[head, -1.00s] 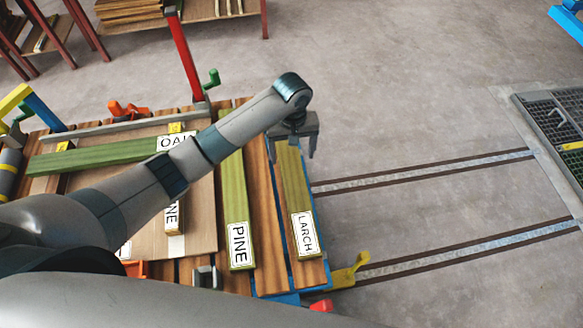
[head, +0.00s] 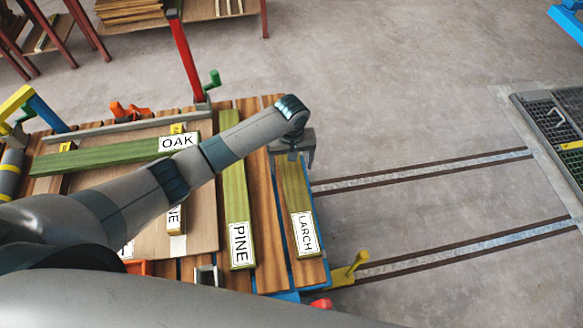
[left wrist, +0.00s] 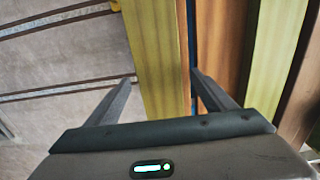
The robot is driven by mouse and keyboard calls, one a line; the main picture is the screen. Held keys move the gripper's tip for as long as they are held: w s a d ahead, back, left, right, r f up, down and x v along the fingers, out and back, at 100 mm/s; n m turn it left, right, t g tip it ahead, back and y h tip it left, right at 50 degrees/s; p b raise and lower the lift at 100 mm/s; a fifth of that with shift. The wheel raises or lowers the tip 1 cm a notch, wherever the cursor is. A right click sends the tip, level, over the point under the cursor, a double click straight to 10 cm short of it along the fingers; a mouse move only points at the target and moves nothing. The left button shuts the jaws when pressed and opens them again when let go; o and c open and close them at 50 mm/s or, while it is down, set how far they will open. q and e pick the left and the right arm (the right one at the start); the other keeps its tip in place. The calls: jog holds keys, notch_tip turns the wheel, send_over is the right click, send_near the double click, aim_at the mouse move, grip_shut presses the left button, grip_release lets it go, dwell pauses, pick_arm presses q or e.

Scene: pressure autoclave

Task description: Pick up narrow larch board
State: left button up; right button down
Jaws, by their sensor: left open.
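The narrow larch board (head: 295,190) is a long yellow-green board with a white LARCH label at its near end. It lies along the right edge of the slatted cart top (head: 262,200). My left gripper (head: 291,159) is open at the board's far end. In the left wrist view the larch board (left wrist: 160,60) runs between the two spread fingers of the left gripper (left wrist: 163,88), and neither finger visibly touches it. How far the fingertips are above or beside the board I cannot tell. The board's far end is hidden under the gripper in the head view. My right gripper is out of view.
The pine board (head: 237,200) lies parallel to the left, and shows in the left wrist view (left wrist: 276,50). The oak board (head: 100,155) lies across the cart. A red post (head: 185,60) stands at the back. A yellow clamp (head: 350,270) sits at the front right corner.

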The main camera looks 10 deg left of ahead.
aim_at(292, 168)
pick_arm(q)
jog(key=shift+f, duration=0.5)
jog(key=shift+r, duration=0.1)
jog(key=c, duration=1.6)
jog(key=shift+c, duration=0.2)
jog(key=shift+w+r, duration=0.1)
jog(key=shift+r, duration=0.35)
notch_tip(292, 168, up, 3)
jog(key=shift+d+r+b, duration=0.1)
jog(key=shift+r+b, duration=0.05)
jog(key=shift+b, duration=0.35)
jog(key=s+d+r, duration=0.6)
jog(key=s+d, duration=0.1)
jog(key=s, duration=0.2)
jog(key=shift+d+r+b, duration=0.25)
jog(key=shift+r+b, duration=0.1)
jog(key=shift+r, duration=0.05)
